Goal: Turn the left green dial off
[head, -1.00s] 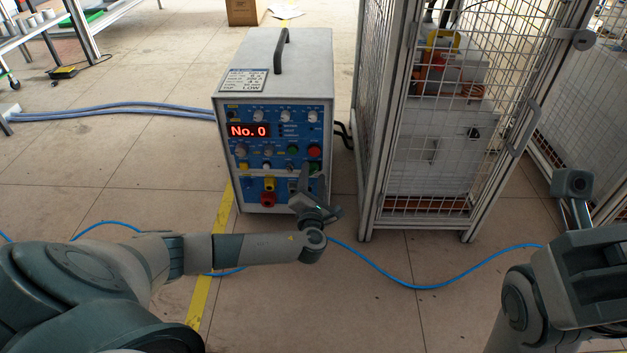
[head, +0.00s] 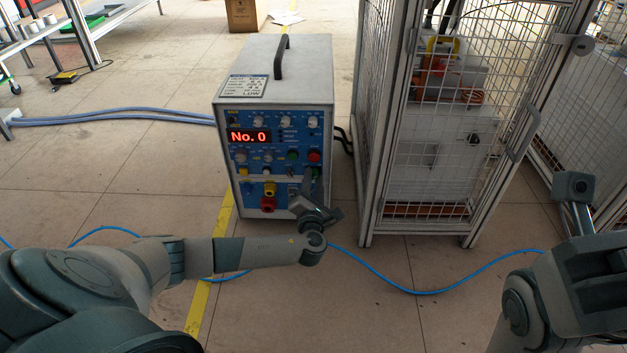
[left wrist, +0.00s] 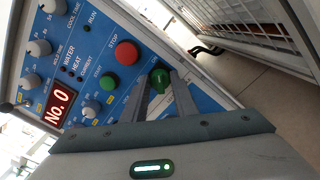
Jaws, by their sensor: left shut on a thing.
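The green dial (left wrist: 160,78) is on the blue front panel of the heater (head: 268,75), low on the panel's right side. In the left wrist view it sits between the fingertips of my left gripper (left wrist: 161,82), which is shut on it. In the head view my left gripper (head: 312,180) is at the lower right of the panel and mostly hides the dial.
A red stop button (left wrist: 127,53) and a green start button (left wrist: 108,82) are close to the dial. The red display (head: 249,136) reads "No. 0". A wire-mesh cage (head: 440,130) stands close on the right. A blue cable (head: 420,290) lies on the floor.

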